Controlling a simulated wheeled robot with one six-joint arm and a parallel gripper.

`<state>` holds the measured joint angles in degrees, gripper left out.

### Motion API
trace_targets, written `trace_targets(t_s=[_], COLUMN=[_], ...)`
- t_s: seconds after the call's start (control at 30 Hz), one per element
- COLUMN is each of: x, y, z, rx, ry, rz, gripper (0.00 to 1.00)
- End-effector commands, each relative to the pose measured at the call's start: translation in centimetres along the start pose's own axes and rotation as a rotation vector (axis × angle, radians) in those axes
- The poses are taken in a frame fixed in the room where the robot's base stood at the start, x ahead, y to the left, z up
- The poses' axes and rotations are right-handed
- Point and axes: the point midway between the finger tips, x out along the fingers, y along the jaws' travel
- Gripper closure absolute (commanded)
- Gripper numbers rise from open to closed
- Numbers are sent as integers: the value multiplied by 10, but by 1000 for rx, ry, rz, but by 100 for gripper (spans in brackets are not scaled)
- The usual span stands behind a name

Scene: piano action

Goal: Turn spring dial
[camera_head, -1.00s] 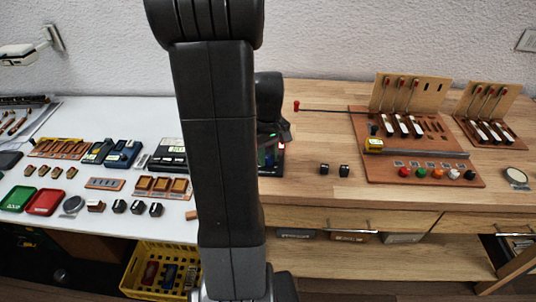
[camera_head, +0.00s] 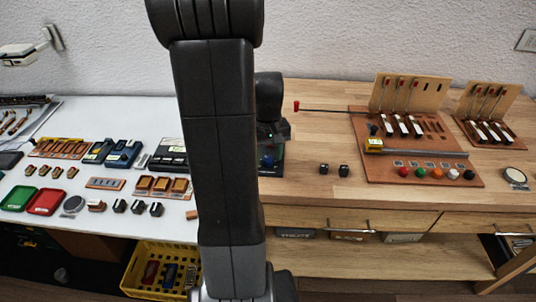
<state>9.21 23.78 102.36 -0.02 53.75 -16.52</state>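My arm stands in the middle of the view and hides much of what is behind it. My gripper (camera_head: 271,139) points down at the left end of the wooden bench, just right of the arm column. Its fingers are too dark and small to tell whether they are open or shut. A small dark device (camera_head: 277,163) with a bluish part sits right under the gripper, partly hidden by my arm. It may hold the spring dial, but I cannot make out a dial there. Whether the gripper touches it cannot be told.
Two small black blocks (camera_head: 334,170) stand right of the gripper. A red-tipped rod (camera_head: 297,106) juts from the wooden key-action model (camera_head: 377,174). Trays and small parts cover the white table (camera_head: 95,224) at left. A yellow crate (camera_head: 138,279) is below.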

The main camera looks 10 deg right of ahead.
Motion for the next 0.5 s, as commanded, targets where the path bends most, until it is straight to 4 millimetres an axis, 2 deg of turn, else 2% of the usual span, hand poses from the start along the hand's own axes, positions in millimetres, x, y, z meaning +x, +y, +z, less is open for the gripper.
trace_targets(t_s=[0.33, 0.5], x=[-3, -27], y=[0, 0], z=[0, -1], rx=[0, -1], ry=[-1, 4], rz=[0, 1], gripper=[51, 51])
